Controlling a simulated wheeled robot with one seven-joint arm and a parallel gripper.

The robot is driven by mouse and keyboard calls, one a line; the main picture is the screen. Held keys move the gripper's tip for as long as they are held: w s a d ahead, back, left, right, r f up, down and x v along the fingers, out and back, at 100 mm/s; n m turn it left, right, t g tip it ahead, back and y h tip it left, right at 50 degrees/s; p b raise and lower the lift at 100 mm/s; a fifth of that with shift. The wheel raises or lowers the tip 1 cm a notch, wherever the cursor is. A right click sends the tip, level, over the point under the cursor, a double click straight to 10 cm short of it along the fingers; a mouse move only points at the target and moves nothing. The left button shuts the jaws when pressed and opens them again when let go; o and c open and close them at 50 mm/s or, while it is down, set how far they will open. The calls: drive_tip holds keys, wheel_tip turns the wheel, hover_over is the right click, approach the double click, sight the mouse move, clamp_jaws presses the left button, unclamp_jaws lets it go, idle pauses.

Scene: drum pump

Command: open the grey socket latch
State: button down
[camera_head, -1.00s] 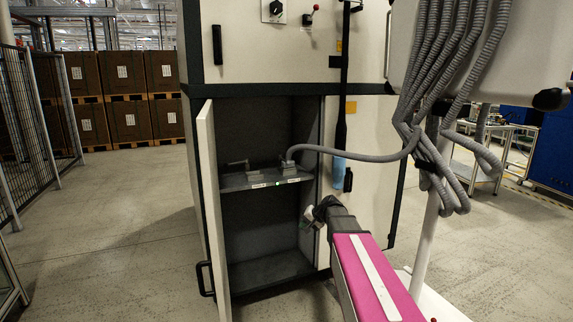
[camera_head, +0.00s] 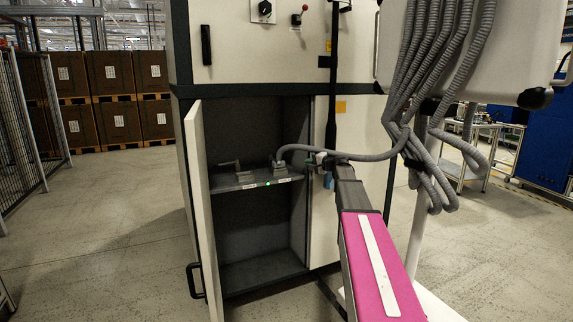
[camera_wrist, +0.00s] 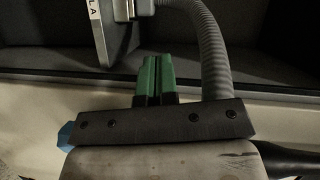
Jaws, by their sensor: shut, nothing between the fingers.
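Two grey sockets stand on the shelf (camera_head: 230,185) inside the open cabinet. The right socket (camera_head: 280,168) has a corrugated grey hose plugged in. The left socket (camera_head: 240,177) has a lever-like part on top and no hose. In the wrist view a grey socket part (camera_wrist: 122,35) with a label ending in "LA" shows at the top, with the hose (camera_wrist: 205,40) curving beside it. A separate latch is hard to make out. My gripper (camera_wrist: 156,62), with green fingertips, is shut and empty, just short of the socket. In the head view it is small, right of the shelf at the cabinet's edge.
The cabinet door (camera_head: 202,205) stands open at the left. The hose (camera_head: 350,155) runs from the socket across to a hanging hose bundle (camera_head: 425,90) at the right. A dark vertical bar (camera_head: 333,90) stands on the cabinet front. The lower compartment is empty.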

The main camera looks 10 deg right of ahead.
drive_tip(key=shift+a, duration=0.1)
drive_tip(key=s+a+x, duration=0.1)
drive_tip(key=a+x, duration=0.1)
drive_tip(key=x, duration=1)
drive_tip(key=shift+a+f, duration=0.2)
drive_tip(key=shift+f, duration=0.1)
drive_tip(key=shift+s+a, duration=0.1)
drive_tip(key=shift+s, duration=0.05)
